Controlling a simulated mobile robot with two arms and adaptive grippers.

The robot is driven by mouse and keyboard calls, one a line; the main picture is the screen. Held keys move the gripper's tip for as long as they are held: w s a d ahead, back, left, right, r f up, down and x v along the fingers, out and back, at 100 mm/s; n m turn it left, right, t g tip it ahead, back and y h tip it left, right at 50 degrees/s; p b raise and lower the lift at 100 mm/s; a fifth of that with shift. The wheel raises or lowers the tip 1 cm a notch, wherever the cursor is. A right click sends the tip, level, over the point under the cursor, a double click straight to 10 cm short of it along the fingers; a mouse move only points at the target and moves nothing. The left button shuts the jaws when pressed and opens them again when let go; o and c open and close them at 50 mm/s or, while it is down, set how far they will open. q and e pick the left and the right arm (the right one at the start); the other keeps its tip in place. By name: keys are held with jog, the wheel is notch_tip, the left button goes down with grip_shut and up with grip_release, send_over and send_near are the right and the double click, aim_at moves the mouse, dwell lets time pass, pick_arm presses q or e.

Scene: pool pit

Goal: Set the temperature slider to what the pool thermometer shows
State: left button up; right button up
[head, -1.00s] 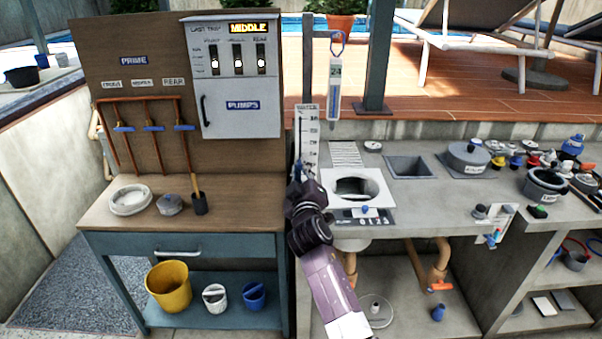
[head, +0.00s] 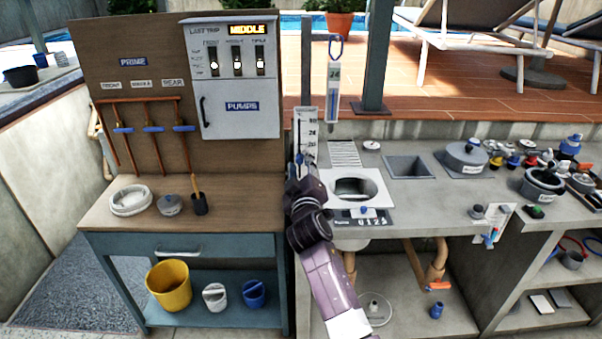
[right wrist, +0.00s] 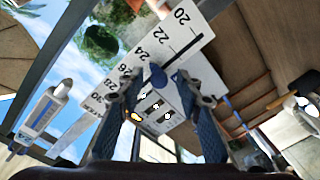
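The temperature slider (head: 307,128) is a white upright plate with a number scale, left of the sink. In the right wrist view its scale (right wrist: 162,34) shows numbers from 20 upward and a dark slot. Its blue knob (right wrist: 156,77) appears near 24 to 26; the exact setting is unclear. The pool thermometer (head: 333,92) hangs from a blue loop and appears to read 24. It also shows in the right wrist view (right wrist: 43,112). My right gripper (head: 301,172) is at the slider. Its fingers (right wrist: 157,92) stand apart on both sides of the knob, with visible gaps. My left gripper is out of view.
The pump cabinet (head: 235,80) stands left of the slider on a wooden backboard. The sink plate (head: 340,203) and a counter panel (head: 375,220) lie close to the right. Pots and valves (head: 545,183) crowd the far right counter.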

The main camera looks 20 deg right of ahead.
jog(key=v, duration=1.1)
jog(key=shift+s, duration=0.35)
jog(key=shift+a, duration=0.15)
jog(key=s+a+f+g+y, duration=0.2)
jog(key=s+f+g, duration=0.1)
jog(key=f, duration=1.3)
jog(key=s+a+f+g+y, duration=0.1)
jog(key=s+a+f+g, duration=0.15)
jog(key=f, duration=1.35)
jog(key=s+f+g+y, duration=0.1)
jog(key=s+f+g, duration=0.4)
jog(key=s+f, duration=1.3)
jog(key=s+d+f+m+g, duration=0.1)
jog(key=s+d+f+g, duration=0.1)
jog(key=s+f, duration=0.4)
jog(key=s+d+f+m+g, duration=0.1)
jog(key=s+f, duration=0.5)
jog(key=s, duration=1.1)
jog(key=s+d+f+m+g, duration=0.2)
jog(key=s+d+f, duration=0.3)
jog(key=s, duration=0.6)
jog(key=shift+s+f+g+b, duration=0.2)
jog(key=shift+f+g+b, duration=0.25)
jog(key=shift+f, duration=0.45)
